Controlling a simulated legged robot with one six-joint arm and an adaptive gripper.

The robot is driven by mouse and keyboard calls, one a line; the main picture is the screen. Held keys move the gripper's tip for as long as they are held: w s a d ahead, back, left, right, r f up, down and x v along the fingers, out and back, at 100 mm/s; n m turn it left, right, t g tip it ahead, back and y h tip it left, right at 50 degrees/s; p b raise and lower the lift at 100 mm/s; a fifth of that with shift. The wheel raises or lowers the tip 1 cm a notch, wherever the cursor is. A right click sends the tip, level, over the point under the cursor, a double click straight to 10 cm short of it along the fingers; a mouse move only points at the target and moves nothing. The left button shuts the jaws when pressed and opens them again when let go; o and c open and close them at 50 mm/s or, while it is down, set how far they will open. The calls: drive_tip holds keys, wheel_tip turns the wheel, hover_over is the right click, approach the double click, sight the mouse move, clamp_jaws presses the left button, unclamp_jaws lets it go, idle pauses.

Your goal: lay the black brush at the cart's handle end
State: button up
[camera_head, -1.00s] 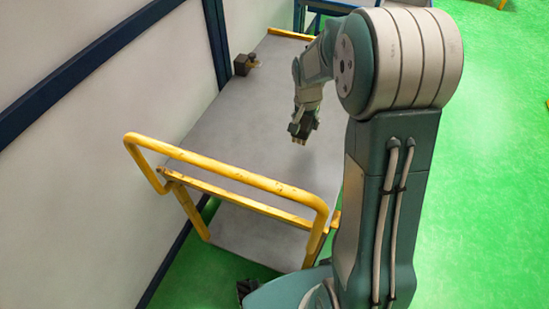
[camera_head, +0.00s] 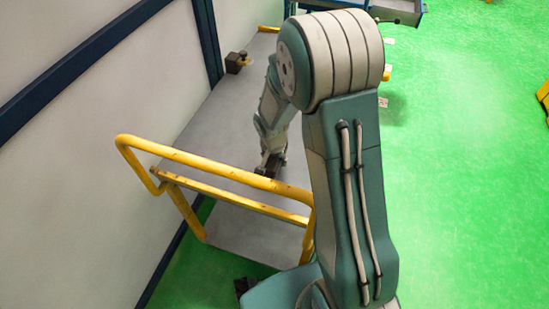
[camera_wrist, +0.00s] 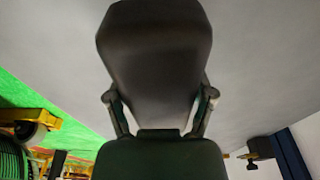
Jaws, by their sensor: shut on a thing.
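My gripper (camera_wrist: 160,98) is shut on the black brush (camera_wrist: 156,50), which fills the upper middle of the wrist view as a dark, rounded block between the two fingers. In the head view my gripper (camera_head: 270,163) points down over the grey cart top (camera_head: 215,125), just behind the yellow handle (camera_head: 230,177). The brush is hard to tell from the dark gripper there. I cannot tell whether the brush touches the cart top.
A small dark block with a light-brown part (camera_head: 237,62) sits at the cart's far left; it also shows in the wrist view (camera_wrist: 261,149). A white wall with blue posts (camera_head: 207,40) borders the left side. Green floor (camera_head: 450,170) lies open on the right.

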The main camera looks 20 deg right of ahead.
sight(273, 158)
drive_tip(key=o, duration=1.2)
drive_tip(key=shift+r, duration=0.1)
drive_tip(key=r, duration=0.4)
drive_tip(key=s+r, duration=0.1)
drive_tip(key=r, duration=0.3)
drive_tip(key=a+r, duration=0.1)
drive_tip(key=r, duration=0.3)
drive_tip(key=shift+s, duration=0.25)
drive_tip(key=s+r+n+t, duration=0.1)
drive_tip(key=s+r+n, duration=0.1)
drive_tip(key=s+r, duration=0.3)
drive_tip(key=s+r+n+t, duration=0.1)
drive_tip(key=s+r+n, duration=0.1)
drive_tip(key=s+r, duration=0.4)
drive_tip(key=s+d+r+n+t, duration=0.1)
drive_tip(key=s+r+n+t, duration=0.1)
drive_tip(key=s+r, duration=0.3)
drive_tip(key=shift+s+r+n+y, duration=0.2)
drive_tip(key=shift+s+n, duration=0.1)
drive_tip(key=shift+s, duration=0.6)
drive_tip(key=shift+s+r+n+y, duration=0.2)
drive_tip(key=shift+s+n, duration=0.1)
drive_tip(key=shift+s, duration=0.6)
